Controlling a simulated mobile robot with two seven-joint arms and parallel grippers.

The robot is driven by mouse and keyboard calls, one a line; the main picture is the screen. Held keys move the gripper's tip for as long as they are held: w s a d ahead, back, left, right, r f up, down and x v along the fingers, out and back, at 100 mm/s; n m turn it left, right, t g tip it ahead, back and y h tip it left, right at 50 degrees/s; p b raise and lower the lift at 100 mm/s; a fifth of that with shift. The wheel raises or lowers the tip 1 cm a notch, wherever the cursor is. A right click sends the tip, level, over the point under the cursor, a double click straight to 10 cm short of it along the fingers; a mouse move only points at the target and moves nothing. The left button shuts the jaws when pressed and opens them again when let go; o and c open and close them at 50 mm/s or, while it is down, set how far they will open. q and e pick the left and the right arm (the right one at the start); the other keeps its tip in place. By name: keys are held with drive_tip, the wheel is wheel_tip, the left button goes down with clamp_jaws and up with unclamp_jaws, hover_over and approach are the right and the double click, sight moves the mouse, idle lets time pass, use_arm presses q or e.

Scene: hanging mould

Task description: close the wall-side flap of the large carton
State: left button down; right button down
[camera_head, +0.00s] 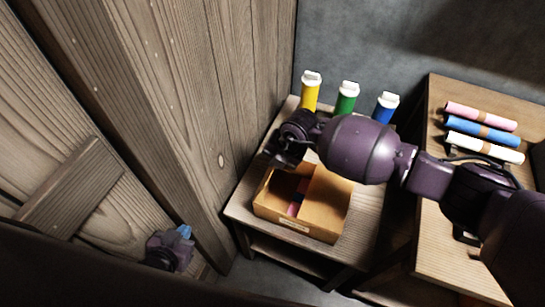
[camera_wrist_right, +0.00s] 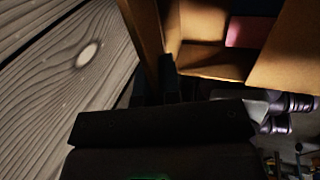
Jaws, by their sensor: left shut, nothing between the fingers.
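The large carton (camera_head: 289,224) is an open brown cardboard box on a small wooden table. A broad cardboard panel (camera_head: 327,196) covers its right part, and its left part is open with something dark and pink inside. The wall-side flap (camera_wrist_right: 142,25) seems to stand up as a narrow edge in the right wrist view. My right gripper (camera_head: 284,156) is over the carton's back left corner, with a dark finger close beside that edge; contact and jaw opening are unclear. My left gripper (camera_head: 180,236) is shut and empty, low at the left, away from the carton.
A plank wall (camera_head: 170,80) rises close left of the small table (camera_head: 238,208). Yellow (camera_head: 310,95), green (camera_head: 346,100) and blue (camera_head: 385,107) white-capped bottles stand behind the carton. A right-hand table (camera_head: 440,250) holds pink, blue and white rolls (camera_head: 480,130).

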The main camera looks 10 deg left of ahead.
use_arm(q)
drive_tip(key=shift+r, duration=0.1)
use_arm(e)
drive_tip(key=shift+s+d+f, duration=0.15)
drive_tip(key=shift+d+f, duration=0.2)
drive_tip(key=shift+d, duration=0.2)
drive_tip(key=c, duration=1.3)
unclamp_jaws()
drive_tip(key=shift+d, duration=0.1)
use_arm(q)
drive_tip(key=shift+r, duration=0.1)
use_arm(e)
drive_tip(key=shift+r, duration=0.1)
